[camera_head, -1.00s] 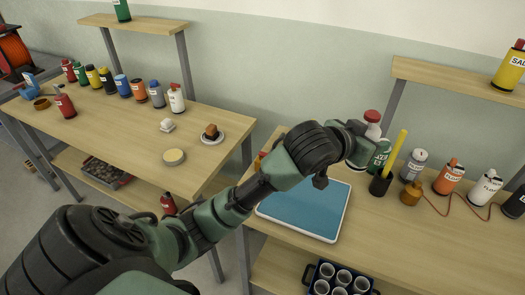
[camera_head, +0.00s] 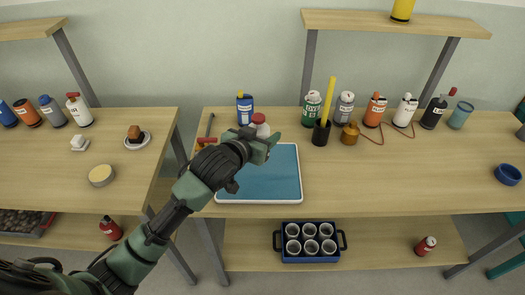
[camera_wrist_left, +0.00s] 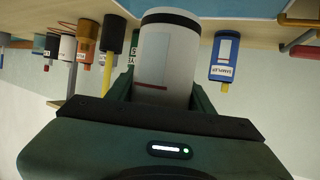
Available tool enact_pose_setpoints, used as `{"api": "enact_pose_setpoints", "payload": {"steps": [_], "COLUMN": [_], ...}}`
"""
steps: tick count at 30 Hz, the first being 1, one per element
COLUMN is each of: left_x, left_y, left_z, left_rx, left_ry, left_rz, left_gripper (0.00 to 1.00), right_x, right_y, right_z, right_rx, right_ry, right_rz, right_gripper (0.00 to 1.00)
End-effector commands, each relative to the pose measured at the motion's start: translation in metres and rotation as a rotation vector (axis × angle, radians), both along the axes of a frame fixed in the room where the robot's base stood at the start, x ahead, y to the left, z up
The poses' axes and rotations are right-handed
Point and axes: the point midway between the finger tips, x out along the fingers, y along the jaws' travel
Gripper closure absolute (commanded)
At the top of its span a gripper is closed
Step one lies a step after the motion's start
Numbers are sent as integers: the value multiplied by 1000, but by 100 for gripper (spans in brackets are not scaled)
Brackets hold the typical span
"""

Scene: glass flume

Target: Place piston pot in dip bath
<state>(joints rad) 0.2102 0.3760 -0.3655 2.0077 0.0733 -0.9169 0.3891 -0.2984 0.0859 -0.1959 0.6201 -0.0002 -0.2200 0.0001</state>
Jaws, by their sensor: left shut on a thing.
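My left gripper (camera_head: 262,147) is shut on a white pot with a red top (camera_head: 260,120), which I take for the piston pot. The pot is above the far left part of a blue mat with a white rim. In the left wrist view the white pot (camera_wrist_left: 167,60) fills the space between the green fingers (camera_wrist_left: 160,95); its red top is out of sight there. No label shows which thing is the dip bath. A round blue bowl (camera_head: 508,174) at the right and a grey-blue pot (camera_head: 460,115) at the back right could be it. My right gripper is out of view.
The blue mat (camera_head: 270,176) lies on the wooden bench. Bottles and a dark holder with a yellow stick (camera_head: 321,133) line the back. A blue bottle (camera_head: 245,108) stands behind the gripper. A dark blue crate of cups (camera_head: 309,242) is below. The bench's right middle is clear.

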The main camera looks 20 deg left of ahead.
Motion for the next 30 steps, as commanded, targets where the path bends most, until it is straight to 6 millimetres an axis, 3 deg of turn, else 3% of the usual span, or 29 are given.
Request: {"api": "enact_pose_setpoints", "payload": {"steps": [15, 27, 28, 30], "left_x": [0, 0, 0, 0], "left_y": [-1, 0, 0, 0], "left_z": [-61, -67, -67, -67], "left_rx": [-1, -2, 0, 0], "left_ry": [-2, -2, -1, -2], "left_rz": [0, -1, 0, 0], "left_gripper": [95, 95, 45, 26], "right_x": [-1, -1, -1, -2], "right_y": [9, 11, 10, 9], "right_z": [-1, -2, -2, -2], "right_rx": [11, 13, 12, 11], "right_ry": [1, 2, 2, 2], "right_rz": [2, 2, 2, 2], "right_gripper": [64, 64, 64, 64]}}
